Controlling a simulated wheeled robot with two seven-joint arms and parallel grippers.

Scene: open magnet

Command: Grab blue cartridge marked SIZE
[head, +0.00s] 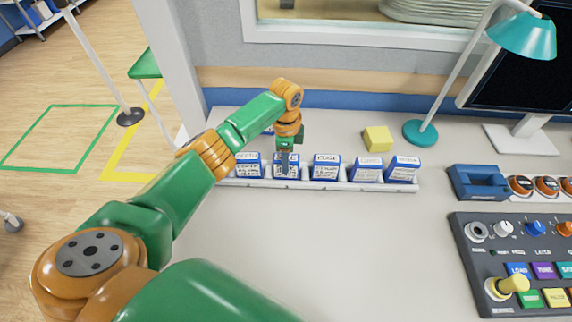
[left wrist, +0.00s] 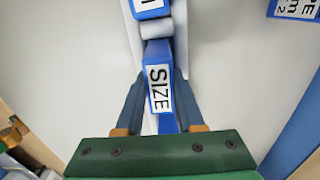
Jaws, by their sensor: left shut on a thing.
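The blue cartridge marked SIZE (left wrist: 158,88) shows its white label in the left wrist view, between my two gripper fingers. In the head view this cartridge (head: 286,171) is second from the left in the white rack (head: 345,186), partly hidden by my gripper. My left gripper (head: 286,154) reaches down from above and is shut on it; its fingers also show in the left wrist view (left wrist: 161,80). Whether the cartridge is lifted from the rack cannot be told. My right gripper is not in view.
Other blue cartridges stand in the rack on both sides, including a close neighbour (head: 326,167). A yellow block (head: 377,139) and teal lamp (head: 421,132) stand behind. A blue device (head: 478,182) and control panel (head: 515,255) are on the right. The front table is clear.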

